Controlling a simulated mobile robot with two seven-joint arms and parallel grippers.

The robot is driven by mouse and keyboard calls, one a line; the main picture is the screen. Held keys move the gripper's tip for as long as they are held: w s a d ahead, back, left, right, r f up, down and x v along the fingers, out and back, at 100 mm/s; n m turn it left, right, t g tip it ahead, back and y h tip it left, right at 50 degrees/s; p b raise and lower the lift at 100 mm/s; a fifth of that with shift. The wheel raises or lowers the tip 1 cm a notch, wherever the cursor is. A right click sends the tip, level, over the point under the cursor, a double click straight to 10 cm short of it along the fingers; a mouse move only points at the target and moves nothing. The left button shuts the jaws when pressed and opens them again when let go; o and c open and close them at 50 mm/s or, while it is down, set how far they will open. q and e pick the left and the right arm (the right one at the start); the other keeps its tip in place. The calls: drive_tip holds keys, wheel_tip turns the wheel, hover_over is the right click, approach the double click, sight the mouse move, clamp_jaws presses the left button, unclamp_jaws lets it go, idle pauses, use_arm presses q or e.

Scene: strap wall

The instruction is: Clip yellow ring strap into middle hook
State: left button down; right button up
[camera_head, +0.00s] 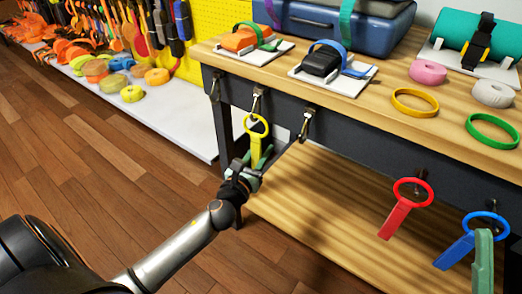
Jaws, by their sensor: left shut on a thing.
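The yellow ring strap (256,145) is in my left gripper (259,164), which is shut on its lower tail. Its ring is at the top, just below the middle hook (257,102) of the three at the left of the bench front. I cannot tell whether the ring touches or is around that hook. The left hook (215,89) and the right hook (306,124) of these three look empty. My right gripper (484,262) shows only as a green finger part at the lower right, beside a blue ring strap (461,250); its opening cannot be judged.
A red ring strap (398,220) hangs from a hook further right. The wooden bench top (345,108) holds yellow and green rings, tape rolls, strapped items and a blue case (335,25). A lower wooden shelf (320,210) lies beneath. A white shelf of tape rolls stands left.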

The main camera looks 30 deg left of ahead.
idle(0.3)
use_arm(q)
drive_tip(key=c, duration=0.5)
unclamp_jaws()
drive_tip(key=shift+c, duration=0.2)
drive_tip(key=shift+s+d, duration=0.1)
drive_tip(key=shift+s, duration=0.4)
drive_tip(key=s+d, duration=0.1)
drive_tip(key=s, duration=1)
drive_tip(key=shift+s+d, duration=0.25)
